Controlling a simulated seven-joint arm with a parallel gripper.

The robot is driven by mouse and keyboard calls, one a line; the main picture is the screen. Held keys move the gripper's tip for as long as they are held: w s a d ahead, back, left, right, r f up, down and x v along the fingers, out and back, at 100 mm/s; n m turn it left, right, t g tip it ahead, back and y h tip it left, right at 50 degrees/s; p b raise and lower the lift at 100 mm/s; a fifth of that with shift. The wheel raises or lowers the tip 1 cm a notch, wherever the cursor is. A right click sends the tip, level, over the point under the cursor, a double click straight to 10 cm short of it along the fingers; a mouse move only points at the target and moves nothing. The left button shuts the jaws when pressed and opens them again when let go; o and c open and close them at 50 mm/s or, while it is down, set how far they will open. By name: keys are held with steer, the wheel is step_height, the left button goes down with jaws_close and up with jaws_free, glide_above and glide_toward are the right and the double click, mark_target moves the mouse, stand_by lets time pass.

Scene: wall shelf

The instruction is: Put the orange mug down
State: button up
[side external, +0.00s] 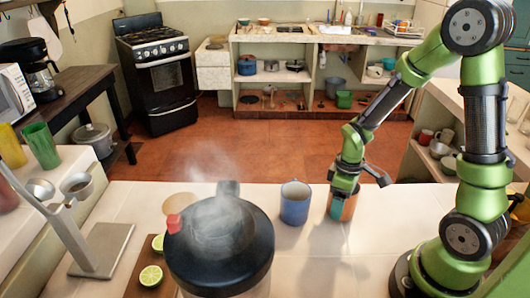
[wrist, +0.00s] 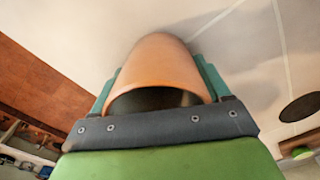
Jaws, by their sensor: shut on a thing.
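The orange mug (side external: 349,206) is at the back right of the white counter (side external: 322,262), beneath my gripper (side external: 342,197). In the wrist view the mug (wrist: 160,65) fills the space between the two teal fingers, and my gripper (wrist: 160,90) is shut on it. The mug looks about upright in the side view, its base at or just above the counter; I cannot tell whether it touches. Its left part is hidden by my gripper in the side view.
A blue mug (side external: 295,204) stands just left of the orange one. A large dark-lidded vessel (side external: 220,250) with steam stands in front. Lime halves (side external: 151,276) lie on a board at left. A round tan disc (side external: 178,204) lies farther back. The front-right counter is clear.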

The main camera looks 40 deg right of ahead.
steer(key=shift+f, duration=0.15)
steer(key=o, duration=1.2)
steer(key=shift+o, duration=0.2)
